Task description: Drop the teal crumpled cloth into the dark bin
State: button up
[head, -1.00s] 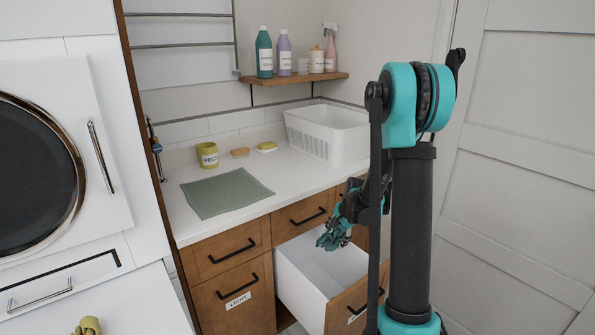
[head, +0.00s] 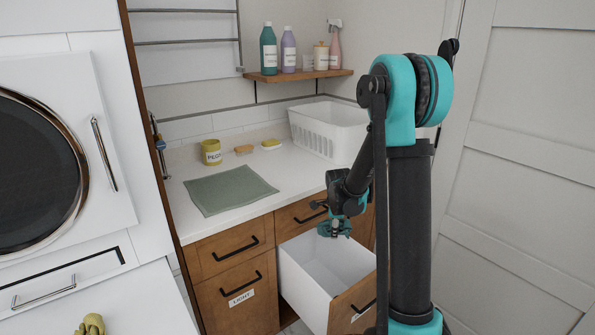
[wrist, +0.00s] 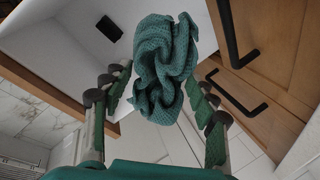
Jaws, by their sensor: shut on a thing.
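The teal crumpled cloth (wrist: 165,60) hangs between the fingers of my gripper (wrist: 160,88) in the wrist view, and the gripper is shut on it. In the head view my gripper (head: 336,226) is over the back part of an open pull-out bin (head: 305,290) with white walls and a wooden front. The cloth is small and partly hidden there. The white bin (wrist: 70,45) also shows beyond the cloth in the wrist view. A label on the bin's front is mostly hidden by my arm, so I cannot read it.
A shut wooden front labelled LIGHT (head: 241,299) is left of the open bin. The counter above holds a green mat (head: 230,189), a yellow cup (head: 211,152) and a white basket (head: 328,132). A shelf (head: 300,76) with bottles hangs above. A white door (head: 520,160) stands at the right.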

jog(key=shift+f, duration=1.75)
jog(key=o, duration=1.2)
jog(key=v, duration=1.2)
jog(key=shift+s, duration=0.1)
